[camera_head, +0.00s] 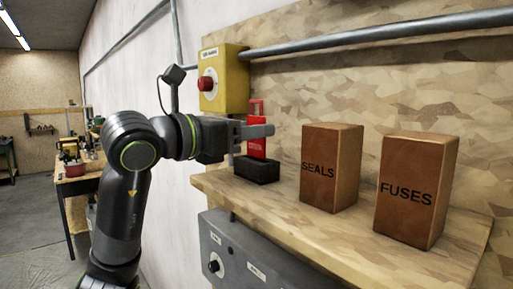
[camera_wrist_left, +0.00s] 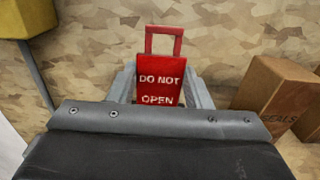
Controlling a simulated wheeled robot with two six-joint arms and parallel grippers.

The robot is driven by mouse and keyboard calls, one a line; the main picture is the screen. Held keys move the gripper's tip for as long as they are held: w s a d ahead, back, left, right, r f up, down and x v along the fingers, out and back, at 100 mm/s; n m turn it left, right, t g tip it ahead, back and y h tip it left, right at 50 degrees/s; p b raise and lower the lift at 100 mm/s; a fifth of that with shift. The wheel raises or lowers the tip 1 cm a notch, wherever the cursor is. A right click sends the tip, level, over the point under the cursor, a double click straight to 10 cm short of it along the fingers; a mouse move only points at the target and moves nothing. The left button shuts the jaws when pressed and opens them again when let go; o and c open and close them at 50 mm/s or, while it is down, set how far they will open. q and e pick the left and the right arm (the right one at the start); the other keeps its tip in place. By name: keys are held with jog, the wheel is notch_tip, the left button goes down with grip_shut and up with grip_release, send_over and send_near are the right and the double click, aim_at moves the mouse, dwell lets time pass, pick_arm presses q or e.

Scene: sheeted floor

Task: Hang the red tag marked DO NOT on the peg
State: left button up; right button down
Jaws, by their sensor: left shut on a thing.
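The red tag (camera_head: 257,148) has a red loop at its top and stands upright at the left end of the wooden shelf. In the left wrist view the tag (camera_wrist_left: 160,82) reads DO NOT OPEN. My left gripper (camera_head: 258,131) is shut on the tag, with a finger on each side of it. A black block (camera_head: 257,171) sits on the shelf directly under the tag; I cannot tell whether the tag's lower edge is still inside it. I cannot make out the peg in either view. My right gripper is not in view.
A yellow box (camera_head: 232,72) with a red button (camera_head: 206,84) is on the wall above left. Brown boxes marked SEALS (camera_head: 331,185) and FUSES (camera_head: 414,205) stand on the shelf (camera_head: 296,226) to the right. A grey pipe (camera_head: 380,34) runs above, and a grey panel (camera_head: 262,262) is below.

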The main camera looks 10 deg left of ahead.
pick_arm(q)
jog(key=shift+r, duration=1.55)
jog(key=shift+f, duration=0.1)
